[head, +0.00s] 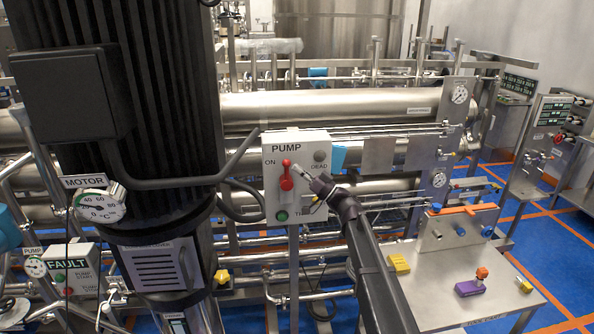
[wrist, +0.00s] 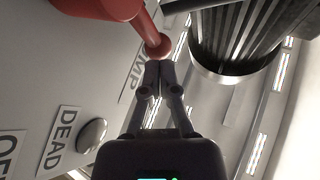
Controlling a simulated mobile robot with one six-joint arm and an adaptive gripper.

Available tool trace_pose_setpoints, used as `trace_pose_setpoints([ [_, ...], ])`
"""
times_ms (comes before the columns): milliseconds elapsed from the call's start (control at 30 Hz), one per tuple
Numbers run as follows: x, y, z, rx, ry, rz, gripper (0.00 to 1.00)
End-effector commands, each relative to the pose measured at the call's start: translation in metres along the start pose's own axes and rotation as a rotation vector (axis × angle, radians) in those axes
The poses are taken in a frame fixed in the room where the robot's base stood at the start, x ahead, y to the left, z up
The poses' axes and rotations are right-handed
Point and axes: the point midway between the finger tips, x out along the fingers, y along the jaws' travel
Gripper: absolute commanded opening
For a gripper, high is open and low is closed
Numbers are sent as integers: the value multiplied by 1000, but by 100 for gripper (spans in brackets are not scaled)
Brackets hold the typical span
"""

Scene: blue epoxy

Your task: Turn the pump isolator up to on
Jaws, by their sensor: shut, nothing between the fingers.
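The pump isolator (head: 270,190) is a pale grey box marked PUMP, on a post in the middle of the head view. Its red lever (head: 286,175) stands upright, knob at the top, beside the ON label. The wrist view shows the red lever (wrist: 145,25) running from its hub to a round knob, towards the PUMP lettering. My gripper (head: 299,176) is just right of the lever in the head view. In the wrist view my gripper (wrist: 160,66) is shut and empty, its fingertips right at the knob. Whether they touch it I cannot tell.
A large dark ribbed motor (head: 165,130) stands close left of the box. Steel pipes (head: 340,105) run behind it. A steel bench (head: 435,310) with coloured parts is at the lower right. A grey round button (wrist: 91,135) sits by the DEAD label.

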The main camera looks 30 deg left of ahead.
Motion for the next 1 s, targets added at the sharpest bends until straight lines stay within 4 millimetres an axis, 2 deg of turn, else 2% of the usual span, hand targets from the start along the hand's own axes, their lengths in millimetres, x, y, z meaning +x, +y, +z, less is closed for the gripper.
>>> trace_pose_setpoints([
  [700, -108, -2, -18, -2, -1, 3, 0],
  [1000, -128, -3, -24, -1, -1, 2, 0],
])
